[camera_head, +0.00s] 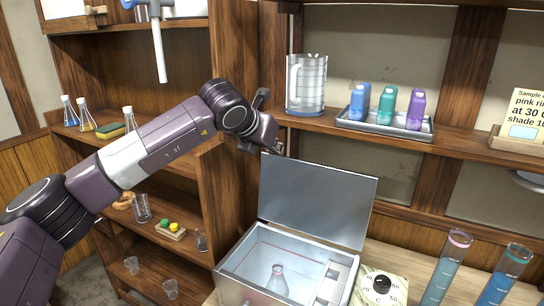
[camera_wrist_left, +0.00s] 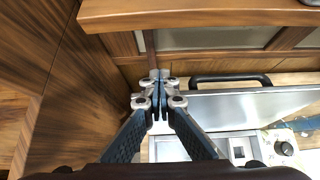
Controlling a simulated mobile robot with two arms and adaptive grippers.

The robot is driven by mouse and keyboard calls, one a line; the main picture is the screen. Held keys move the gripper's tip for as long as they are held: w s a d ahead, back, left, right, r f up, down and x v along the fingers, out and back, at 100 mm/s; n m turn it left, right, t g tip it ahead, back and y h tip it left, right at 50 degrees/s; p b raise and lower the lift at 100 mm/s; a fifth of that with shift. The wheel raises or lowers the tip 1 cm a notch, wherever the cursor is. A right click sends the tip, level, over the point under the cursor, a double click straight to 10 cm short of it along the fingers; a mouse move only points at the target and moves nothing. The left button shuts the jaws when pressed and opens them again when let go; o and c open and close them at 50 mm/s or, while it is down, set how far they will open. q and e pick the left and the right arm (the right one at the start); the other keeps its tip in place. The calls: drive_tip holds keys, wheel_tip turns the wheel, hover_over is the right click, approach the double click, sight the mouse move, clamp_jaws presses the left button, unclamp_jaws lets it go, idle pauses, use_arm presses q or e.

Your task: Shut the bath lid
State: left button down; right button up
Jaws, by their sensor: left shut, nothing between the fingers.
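The bath is a metal box (camera_head: 240,291) on the bench with its lid (camera_head: 318,200) standing open, raised at the back. A clear flask (camera_head: 278,280) stands inside the bath. My left gripper (camera_head: 277,150) is just above the lid's upper left corner in the head view. In the left wrist view the gripper (camera_wrist_left: 159,100) is shut and empty, its fingertips left of the lid (camera_wrist_left: 235,108) and its black bar handle (camera_wrist_left: 232,79). I cannot tell whether it touches the lid. My right gripper is not in view.
A shelf above the bath holds a glass jug (camera_head: 306,88) and a tray (camera_head: 425,131) of coloured bottles. Right of the bath are a dial panel (camera_head: 392,288) and two tall cylinders of blue liquid (camera_head: 443,268). A wooden shelf unit (camera_head: 190,150) stands at left.

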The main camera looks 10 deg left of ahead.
use_arm(q)
drive_tip(key=f, duration=0.1)
drive_tip(key=s+f+b, duration=0.1)
drive_tip(key=shift+s+a+f, duration=0.1)
drive_tip(key=shift+s+f, duration=0.15)
drive_tip(key=shift+f, duration=0.1)
drive_tip(key=shift+s+a+f+b, duration=0.2)
drive_tip(key=shift+s+b, duration=0.2)
drive_tip(key=shift+b, duration=0.15)
drive_tip(key=shift+s+a+f+b, duration=0.1)
drive_tip(key=shift+s+a+b, duration=0.15)
drive_tip(key=shift+s+b, duration=0.5)
drive_tip(key=shift+s+a+b, duration=0.25)
drive_tip(key=shift+s+b, duration=0.4)
drive_tip(key=shift+s, duration=0.1)
drive_tip(key=p, duration=0.1)
approach(274, 161)
drive_tip(key=r, duration=0.1)
drive_tip(key=shift+s+a+r, duration=0.2)
drive_tip(key=shift+a+r, duration=0.05)
drive_tip(key=shift+r, duration=0.15)
